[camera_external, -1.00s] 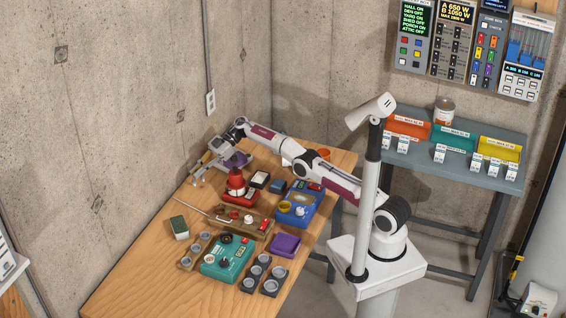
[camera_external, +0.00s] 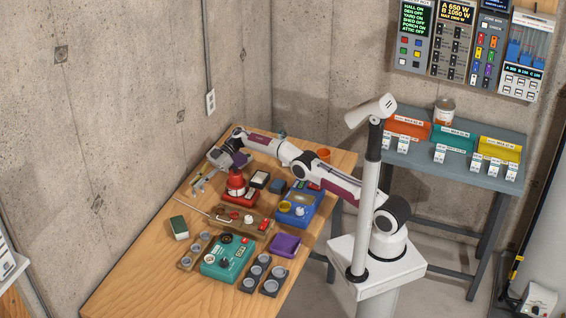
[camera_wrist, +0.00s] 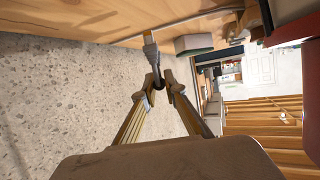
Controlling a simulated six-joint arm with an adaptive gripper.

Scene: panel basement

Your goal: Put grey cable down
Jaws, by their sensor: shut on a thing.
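My gripper (camera_external: 196,186) is low over the far left edge of the wooden table (camera_external: 140,262), near the concrete wall. In the wrist view its two fingers (camera_wrist: 161,84) close together on a small dark piece. A slim grey-beige piece, which looks like the end of the grey cable (camera_wrist: 150,45), extends from the fingertips toward the table edge. The rest of the cable cannot be made out. I cannot tell whether the held piece touches the table.
A red device (camera_external: 236,187) stands just right of my gripper. A brown board (camera_external: 230,218) with a thin rod, a green-topped block (camera_external: 179,228) and a teal device (camera_external: 226,260) lie nearer the front. The table's front left is clear.

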